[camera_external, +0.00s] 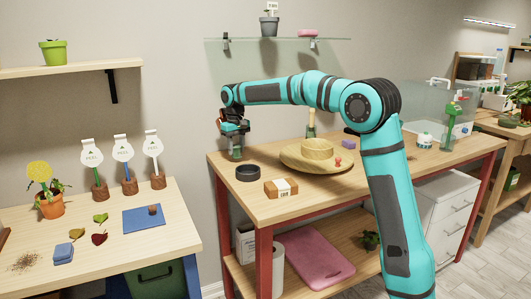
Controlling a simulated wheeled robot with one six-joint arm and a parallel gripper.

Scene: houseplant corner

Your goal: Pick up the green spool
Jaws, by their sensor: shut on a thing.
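My gripper (236,142) points down over the back left corner of the wooden workbench (225,178). It is shut on a small dark green thing, which looks like the green spool (236,155). The jaws cover its upper part. I cannot tell whether its bottom touches the bench top or hangs just above it.
A black ring-shaped dish (248,173) stands close in front of the gripper. A glass shelf (270,46) hangs above the arm. A gap separates the bench from the left table (180,230).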

